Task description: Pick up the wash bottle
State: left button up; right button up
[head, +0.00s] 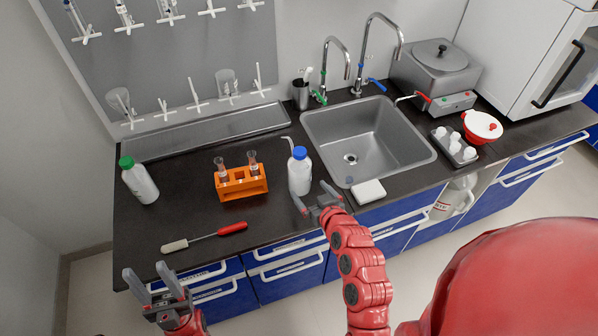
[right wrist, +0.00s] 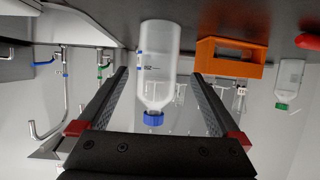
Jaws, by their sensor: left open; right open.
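The wash bottle (head: 299,175) is white with a blue cap and a thin bent spout. It stands upright on the dark counter, left of the sink. My right gripper (head: 315,197) is open and empty close to the bottle, on its near right side in the head view. In the right wrist view, which is upside down, the wash bottle (right wrist: 158,72) appears between the two spread fingers, beyond or level with their tips; contact cannot be told. My left gripper (head: 148,276) is open and empty near the counter's front left corner.
An orange rack (head: 241,187) with tubes stands just left of the bottle. The sink (head: 367,140) and a white block (head: 368,192) are right of the bottle.

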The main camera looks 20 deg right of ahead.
aim_at(304, 182)
jog(key=p+x, duration=0.1)
jog(key=x, duration=0.2)
jog(key=shift+w+r, duration=0.1)
jog(key=shift+r, duration=0.05)
jog(key=shift+w+f, duration=0.3)
jog(key=shift+w, duration=0.1)
jog(key=shift+w+r+p, duration=0.1)
jog(key=shift+w+p, duration=0.35)
jog(key=shift+p, duration=0.25)
jog(key=p+x, duration=0.2)
jog(key=x, duration=0.1)
jog(key=shift+w, duration=0.3)
jog(key=shift+w+f, duration=0.35)
jog(key=shift+c, duration=0.2)
jog(key=c, duration=0.7)
jog(key=shift+o, duration=0.2)
